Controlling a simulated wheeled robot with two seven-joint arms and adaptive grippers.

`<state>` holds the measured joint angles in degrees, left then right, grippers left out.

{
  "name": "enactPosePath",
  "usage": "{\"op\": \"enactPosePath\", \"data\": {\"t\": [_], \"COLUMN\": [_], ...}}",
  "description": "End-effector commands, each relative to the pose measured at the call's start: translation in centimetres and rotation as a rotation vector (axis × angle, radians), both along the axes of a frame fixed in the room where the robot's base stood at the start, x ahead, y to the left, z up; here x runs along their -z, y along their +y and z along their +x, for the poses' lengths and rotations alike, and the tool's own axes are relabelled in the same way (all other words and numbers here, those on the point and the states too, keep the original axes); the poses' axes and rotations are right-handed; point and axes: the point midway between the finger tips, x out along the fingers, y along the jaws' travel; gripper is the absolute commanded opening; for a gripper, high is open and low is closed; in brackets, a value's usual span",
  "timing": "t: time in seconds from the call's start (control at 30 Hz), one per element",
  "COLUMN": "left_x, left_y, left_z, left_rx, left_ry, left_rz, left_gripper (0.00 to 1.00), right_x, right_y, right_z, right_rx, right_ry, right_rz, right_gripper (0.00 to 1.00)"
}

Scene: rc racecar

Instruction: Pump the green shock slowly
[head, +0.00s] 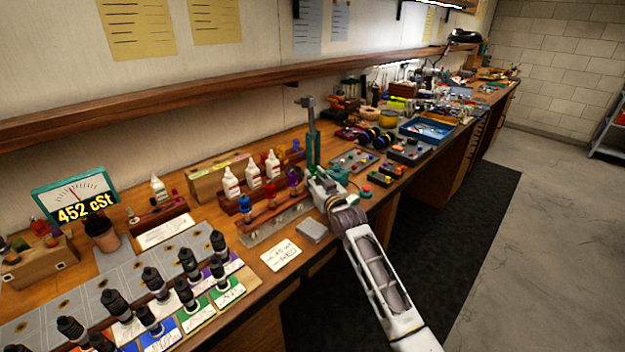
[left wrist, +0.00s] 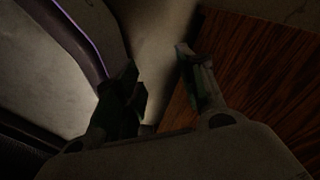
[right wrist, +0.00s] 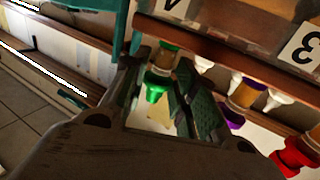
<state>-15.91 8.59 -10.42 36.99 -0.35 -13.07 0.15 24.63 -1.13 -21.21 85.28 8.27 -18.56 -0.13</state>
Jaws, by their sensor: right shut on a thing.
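The green shock (right wrist: 156,88) shows in the right wrist view as a bright green lower end under a clear amber body, below a wooden rail. My right gripper (right wrist: 158,94) is around its green end, one finger on each side, shut on it. In the head view my right gripper (head: 318,186) is at the right end of the shock rack, and it mostly hides the green shock. Blue (head: 245,204), red (head: 270,188) and purple (head: 293,176) shocks hang to its left. My left gripper (left wrist: 160,85) shows only in the left wrist view, fingers apart and empty.
A green post (head: 312,145) stands just behind my right gripper. White bottles (head: 253,177) stand behind the rack. A gauge (head: 76,198) reads 452 cSt. Black-topped shocks (head: 189,262) fill the bench's front left. A grey box (head: 312,230) and card (head: 281,254) lie before the rack.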

Motion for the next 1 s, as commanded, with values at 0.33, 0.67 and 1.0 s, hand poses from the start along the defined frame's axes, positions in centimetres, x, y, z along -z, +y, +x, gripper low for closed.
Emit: {"op": "enactPosePath", "data": {"t": [0.33, 0.67, 1.0], "left_x": [0.13, 0.22, 0.33], "left_y": [-0.02, -0.02, -0.02], "left_z": [0.05, 0.07, 0.09], "left_rx": [0.000, 0.000, 0.000], "left_ry": [-0.001, -0.001, -0.001], "left_rz": [0.000, 0.000, 0.000], "left_gripper": [0.40, 0.40, 0.40], "right_x": [0.47, 0.78, 1.06], "right_y": [0.00, 0.00, 0.00], "right_z": [-0.01, -0.01, -0.01], "right_rx": [0.000, 0.000, 0.000], "right_ry": [0.003, 0.003, 0.003], "right_rz": [-0.001, -0.001, -0.001], "right_gripper": [0.04, 0.04, 0.04]}}
